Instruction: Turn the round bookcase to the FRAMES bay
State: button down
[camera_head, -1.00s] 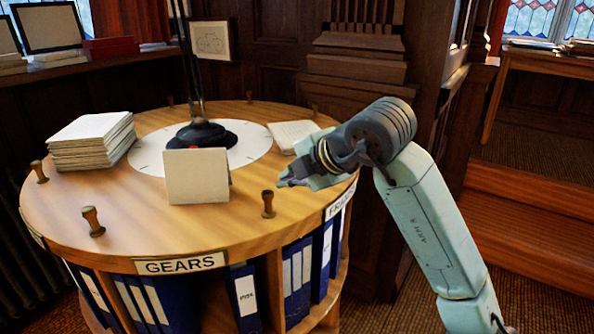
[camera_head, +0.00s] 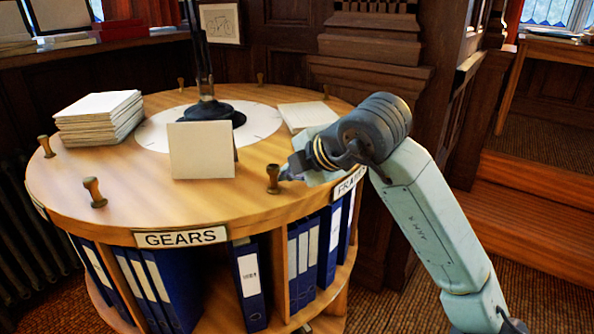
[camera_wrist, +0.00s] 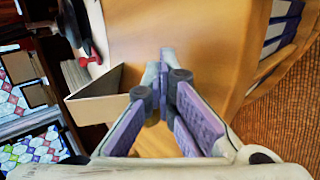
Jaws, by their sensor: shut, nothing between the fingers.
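The round wooden bookcase (camera_head: 110,205) has several short pegs around its top and blue binders in its bays. Its GEARS label (camera_head: 181,237) faces me at the front. The FRAMES label (camera_head: 349,183) is on the right side of the rim, partly hidden by my arm. My gripper (camera_head: 287,172) is shut and empty, low over the top at the front right. Its tips are right beside a brown peg (camera_head: 272,179); I cannot tell whether they touch. In the wrist view my shut fingers (camera_wrist: 163,58) point over the wooden top (camera_wrist: 205,40).
On the top stand a blank card (camera_head: 202,151), a stack of white tiles or books (camera_head: 99,118), a lamp base (camera_head: 212,114) on a white dial and a pale book (camera_head: 306,115). Dark panelling is close behind. Carpeted floor and a step lie to the right.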

jog(key=shift+s+a+b, duration=0.15)
jog(key=shift+s+a, duration=0.45)
jog(key=shift+a, duration=0.4)
jog(key=shift+s+a+b, duration=0.15)
jog(key=shift+s+a, duration=0.45)
jog(key=shift+a, duration=0.35)
jog(key=shift+m+h, duration=0.5)
jog(key=shift+m, duration=0.1)
jog(key=shift+s+a+b, duration=0.25)
jog(key=shift+s+a, duration=0.15)
jog(key=shift+a, duration=0.45)
jog(key=shift+s+a+b, duration=0.2)
jog(key=shift+s+a, duration=0.25)
jog(key=shift+a, duration=0.45)
jog(key=shift+s+a+b, duration=0.25)
jog(key=shift+s+a, duration=0.15)
jog(key=shift+a, duration=0.45)
jog(key=shift+m+t+h, duration=0.3)
jog(key=shift+m+t, duration=0.1)
jog(key=shift+s+a+b, duration=0.3)
jog(key=shift+a, duration=0.65)
jog(key=shift+s+a+b, duration=0.25)
jog(key=shift+s+a, duration=0.05)
jog(key=shift+a, duration=0.6)
jog(key=shift+s+a+b, duration=0.3)
jog(key=shift+a, duration=0.65)
